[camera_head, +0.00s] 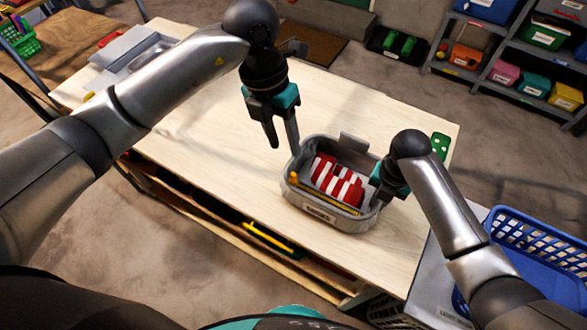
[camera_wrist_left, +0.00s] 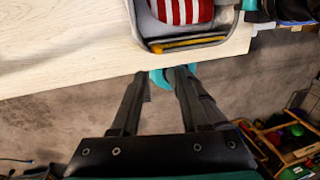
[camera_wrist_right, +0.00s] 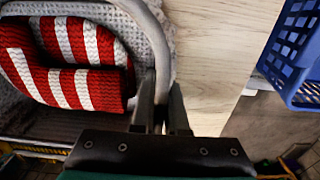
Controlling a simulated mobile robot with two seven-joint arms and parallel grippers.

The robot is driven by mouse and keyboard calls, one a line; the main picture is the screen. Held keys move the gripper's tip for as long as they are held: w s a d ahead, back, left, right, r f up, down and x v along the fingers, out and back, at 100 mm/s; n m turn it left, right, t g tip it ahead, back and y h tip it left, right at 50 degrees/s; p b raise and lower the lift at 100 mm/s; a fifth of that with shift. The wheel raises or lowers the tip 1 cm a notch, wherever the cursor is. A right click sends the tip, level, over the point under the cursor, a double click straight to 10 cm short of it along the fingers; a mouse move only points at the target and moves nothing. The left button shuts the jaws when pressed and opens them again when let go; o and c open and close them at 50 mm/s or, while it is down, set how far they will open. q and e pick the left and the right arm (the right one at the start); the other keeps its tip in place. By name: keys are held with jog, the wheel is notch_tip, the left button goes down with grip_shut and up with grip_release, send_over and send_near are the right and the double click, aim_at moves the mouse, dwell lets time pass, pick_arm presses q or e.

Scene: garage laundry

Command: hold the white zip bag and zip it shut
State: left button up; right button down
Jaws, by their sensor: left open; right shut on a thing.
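The zip bag (camera_head: 345,218) looks pale grey and stands open-topped on the table, with a label on its front. It also shows in the right wrist view (camera_wrist_right: 160,45) and at the top of the left wrist view (camera_wrist_left: 190,45). A red-and-white striped knitted item (camera_head: 338,183) lies inside. A yellow-orange strip (camera_head: 325,197) runs along the front inner edge, with an orange end at the left. My right gripper (camera_head: 376,200) is shut on the bag's right rim. My left gripper (camera_head: 283,147) is open and empty, beside the bag's left end. No zip slider is clearly discernible.
The wooden table (camera_head: 210,110) is mostly clear left of the bag. A grey tray (camera_head: 135,55) sits at its far left. A green dotted block (camera_head: 440,145) is near the right edge. A blue basket (camera_head: 535,245) stands at right, and shelves of bins are behind.

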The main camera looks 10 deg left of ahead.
aim_at(294, 174)
pick_arm(q)
jog(key=f+n, duration=0.3)
jog(key=n, duration=0.3)
jog(key=d+f+n+y, duration=0.1)
jog(key=f+n, duration=0.2)
jog(key=n, duration=0.3)
jog(key=d+f+n+y, duration=0.1)
jog(key=f+n, duration=0.3)
jog(key=n, duration=0.2)
jog(key=shift+s+t, duration=0.15)
jog(key=shift+t, duration=0.25)
jog(key=shift+c, duration=0.3)
grip_shut()
dwell(1.1)
